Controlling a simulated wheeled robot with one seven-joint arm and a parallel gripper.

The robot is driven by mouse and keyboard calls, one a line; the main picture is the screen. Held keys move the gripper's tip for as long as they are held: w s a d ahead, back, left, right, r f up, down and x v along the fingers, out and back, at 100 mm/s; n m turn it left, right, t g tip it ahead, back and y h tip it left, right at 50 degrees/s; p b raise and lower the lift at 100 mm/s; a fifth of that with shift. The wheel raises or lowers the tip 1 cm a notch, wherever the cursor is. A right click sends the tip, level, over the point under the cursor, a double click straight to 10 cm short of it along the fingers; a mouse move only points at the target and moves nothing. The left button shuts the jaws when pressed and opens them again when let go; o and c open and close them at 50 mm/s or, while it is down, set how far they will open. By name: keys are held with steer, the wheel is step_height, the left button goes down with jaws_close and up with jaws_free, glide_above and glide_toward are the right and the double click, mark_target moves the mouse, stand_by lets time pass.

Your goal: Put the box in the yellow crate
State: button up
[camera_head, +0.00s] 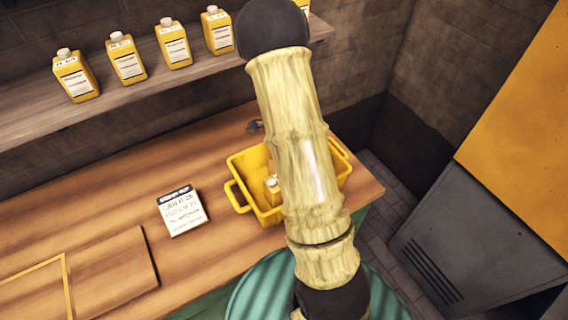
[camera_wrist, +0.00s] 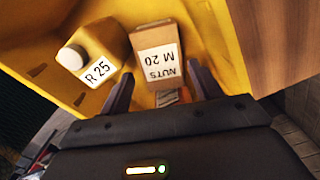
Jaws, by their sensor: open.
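The yellow crate (camera_head: 243,206) stands on the wooden bench, partly hidden behind my arm. In the wrist view the crate's yellow inside (camera_wrist: 215,40) fills much of the picture. The box (camera_wrist: 158,52), brown cardboard with a white label reading NUTS M 20, shows against the inside of the crate. My gripper (camera_wrist: 160,72) is open, with its dark fingers apart and the box between and just beyond their tips. I cannot tell whether the fingers touch it. The head view hides my gripper and the box behind the arm.
A yellow bottle (camera_wrist: 92,55) labelled R 25 is in the crate beside the box; a bottle (camera_head: 272,186) also shows there in the head view. A sign card (camera_head: 182,212) lies left of the crate. Several yellow bottles (camera_head: 125,57) stand on the shelf (camera_head: 35,118) above.

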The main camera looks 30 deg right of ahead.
step_height(320, 180, up, 7)
steer(key=shift+f, duration=0.1)
stand_by(0.6)
steer(key=s+a+r+n+t, duration=0.1)
steer(key=s+a+r+n, duration=0.2)
steer(key=s+a+n, duration=0.3)
steer(key=s+a+r+n+t, duration=0.1)
steer(key=s+a+r+n, duration=0.2)
steer(key=n, duration=1.3)
steer(key=s+a, duration=0.3)
steer(key=a, duration=0.1)
steer(key=shift+s+a+t, duration=0.2)
steer(key=shift+s+t, duration=0.05)
steer(key=shift+t, duration=0.05)
